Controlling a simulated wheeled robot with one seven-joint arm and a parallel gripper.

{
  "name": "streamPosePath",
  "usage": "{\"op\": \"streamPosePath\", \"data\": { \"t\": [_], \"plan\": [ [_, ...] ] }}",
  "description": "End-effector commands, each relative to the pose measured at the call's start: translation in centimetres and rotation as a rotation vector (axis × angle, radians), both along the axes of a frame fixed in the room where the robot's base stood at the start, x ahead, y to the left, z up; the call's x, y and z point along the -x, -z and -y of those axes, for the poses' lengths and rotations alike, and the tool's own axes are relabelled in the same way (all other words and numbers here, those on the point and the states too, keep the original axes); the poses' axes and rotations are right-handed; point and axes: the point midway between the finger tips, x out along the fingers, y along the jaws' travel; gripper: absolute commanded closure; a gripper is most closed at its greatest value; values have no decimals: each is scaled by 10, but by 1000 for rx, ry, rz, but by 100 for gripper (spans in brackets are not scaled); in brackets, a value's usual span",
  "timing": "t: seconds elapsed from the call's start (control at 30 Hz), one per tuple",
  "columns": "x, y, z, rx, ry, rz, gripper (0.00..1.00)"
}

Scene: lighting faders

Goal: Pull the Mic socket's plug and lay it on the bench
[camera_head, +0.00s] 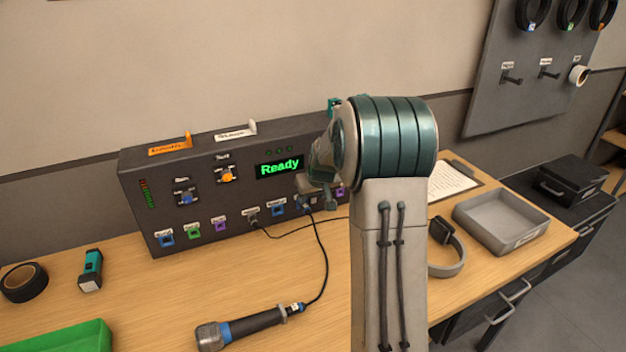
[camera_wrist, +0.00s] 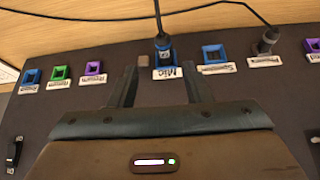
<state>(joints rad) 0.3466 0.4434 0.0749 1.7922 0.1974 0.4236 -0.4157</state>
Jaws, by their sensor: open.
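The Mic socket (camera_wrist: 178,72) is a blue-framed socket on the dark console, with its label beside it in the wrist view. A dark plug (camera_wrist: 163,45) with a blue band sits in it, and its cable runs up and away. My gripper (camera_wrist: 159,70) is open, with one finger on either side of the Mic socket and its plug, apart from the plug. In the head view my gripper (camera_head: 320,192) is at the console front, mostly hidden by my arm. The wooden bench (camera_head: 180,285) lies in front of the console.
A second plug (camera_wrist: 268,38) sits in a nearby socket, with an empty blue socket (camera_wrist: 213,55) between. A microphone (camera_head: 240,328) lies on the bench, its cable running to the console. Bare bench lies between.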

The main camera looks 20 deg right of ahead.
Motion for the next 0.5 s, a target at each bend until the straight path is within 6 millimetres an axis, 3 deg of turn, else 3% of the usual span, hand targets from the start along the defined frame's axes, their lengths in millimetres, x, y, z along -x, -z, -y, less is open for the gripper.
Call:
{"op": "streamPosePath", "data": {
  "t": [0.03,0.2,0.5],
  "plan": [
    [0,-12,0,-2,-21,-29,55],
    [3,-20,-2,-8,-65,-95,55],
    [-5,4,-2,-10,-69,-106,55]
  ]
}}
